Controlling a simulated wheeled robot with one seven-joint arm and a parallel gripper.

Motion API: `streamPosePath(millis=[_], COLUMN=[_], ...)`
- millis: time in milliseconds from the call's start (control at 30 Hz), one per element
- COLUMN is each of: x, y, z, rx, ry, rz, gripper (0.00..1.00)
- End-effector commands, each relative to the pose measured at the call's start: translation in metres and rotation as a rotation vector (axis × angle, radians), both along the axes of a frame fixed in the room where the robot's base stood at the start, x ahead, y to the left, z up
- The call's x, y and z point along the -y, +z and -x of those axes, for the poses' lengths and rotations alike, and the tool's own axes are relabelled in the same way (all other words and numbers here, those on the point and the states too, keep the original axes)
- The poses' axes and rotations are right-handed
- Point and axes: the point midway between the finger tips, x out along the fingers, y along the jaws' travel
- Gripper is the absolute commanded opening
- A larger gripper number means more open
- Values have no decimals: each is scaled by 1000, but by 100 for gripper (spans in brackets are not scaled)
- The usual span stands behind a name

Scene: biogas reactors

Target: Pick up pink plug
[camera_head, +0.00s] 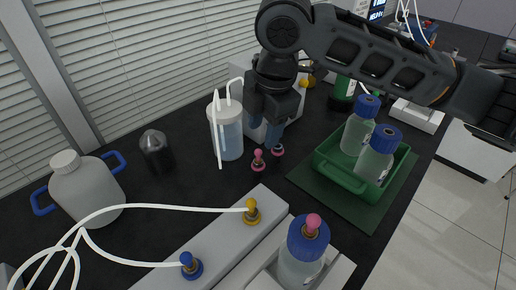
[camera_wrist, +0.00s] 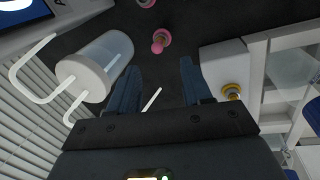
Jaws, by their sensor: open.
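A pink plug (camera_head: 258,160) stands on the black bench beside the clear jar with white tubes. In the wrist view this pink plug (camera_wrist: 160,42) shows just beyond the gap between my fingertips. A second pink plug (camera_head: 278,149) is close to its right, and its edge shows at the top of the wrist view (camera_wrist: 147,2). A third pink plug (camera_head: 312,224) sits in the blue cap of a bottle at the front. My gripper (camera_head: 265,138) points down just behind the bench plugs, open and empty, with both blue fingers (camera_wrist: 160,82) apart.
The jar (camera_head: 230,136) with white tubes stands close left of my gripper. A green tray (camera_head: 342,176) with two blue-capped bottles is to the right. A pale block (camera_head: 205,255) with yellow and blue plugs lies in front. Open bench lies around the pink plugs.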

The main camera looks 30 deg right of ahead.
Motion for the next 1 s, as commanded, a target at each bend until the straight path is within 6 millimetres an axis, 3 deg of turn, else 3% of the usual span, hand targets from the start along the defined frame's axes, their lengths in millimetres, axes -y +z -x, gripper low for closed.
streamPosePath(millis=[600, 900, 1000], x=[-3, -3, -3], y=[-68, -73, -73], z=[-17, -18, -18], rx=[-1, 0, 0], ry=[-1, -1, -1], rz=[0, -1, -1], gripper=[49, 49, 41])
